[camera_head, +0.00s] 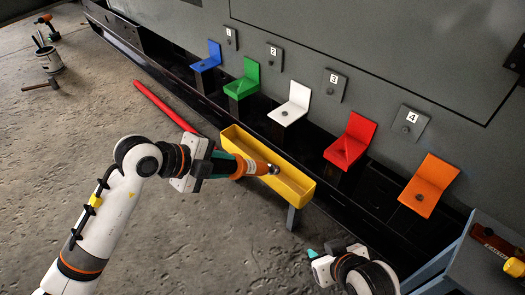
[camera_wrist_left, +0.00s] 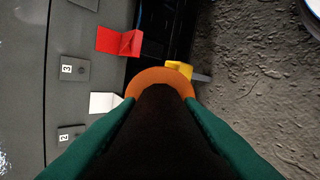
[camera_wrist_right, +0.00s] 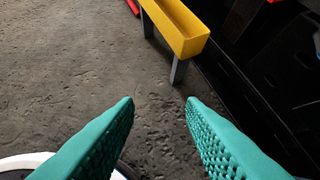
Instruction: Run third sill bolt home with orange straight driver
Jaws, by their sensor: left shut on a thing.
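My left gripper (camera_head: 218,164) is shut on the orange straight driver (camera_head: 240,167), which points right over the yellow trough; its metal tip is by the trough's upper area. In the left wrist view the driver's orange collar (camera_wrist_left: 165,78) shows between the green fingers, and its dark body hides its tip. A row of coloured brackets stands on the black sill: blue (camera_head: 207,57), green (camera_head: 244,79), white (camera_head: 292,104), red (camera_head: 351,142) and orange (camera_head: 430,186). The white one, third from the left, has a dark bolt head on its flat. My right gripper (camera_wrist_right: 160,115) is open and empty.
The yellow trough (camera_head: 298,182) stands on legs before the sill. Numbered plates, such as plate 3 (camera_head: 331,85), are on the grey wall. A red bar (camera_head: 163,105) lies at left. A blue-grey table (camera_head: 477,265) is at lower right. A tool bucket (camera_head: 48,60) stands far left.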

